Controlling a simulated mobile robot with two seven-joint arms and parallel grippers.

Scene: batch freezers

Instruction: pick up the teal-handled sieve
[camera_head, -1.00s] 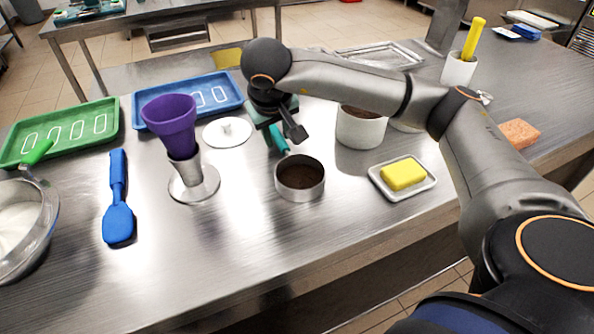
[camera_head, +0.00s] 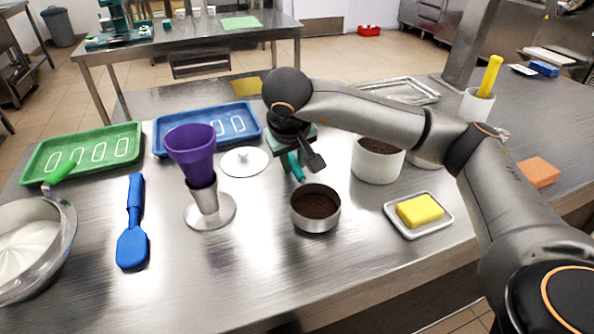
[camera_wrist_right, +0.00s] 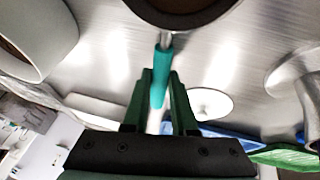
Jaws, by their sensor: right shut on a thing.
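The sieve (camera_head: 315,208) is a round metal cup with dark brown powder in it and a teal handle (camera_head: 296,166). It is near the middle of the steel table in the head view; I cannot tell whether it touches the table. My right gripper (camera_head: 302,158) reaches down behind the cup and is shut on the teal handle. In the right wrist view, the handle (camera_wrist_right: 160,72) lies between the green fingers (camera_wrist_right: 159,82), with the cup (camera_wrist_right: 180,12) partly cut off at the top. My left gripper is not in view.
A purple funnel (camera_head: 191,153) on a metal stand is left of the sieve, with a white lid (camera_head: 244,162) behind. Table in front of the sieve is clear.

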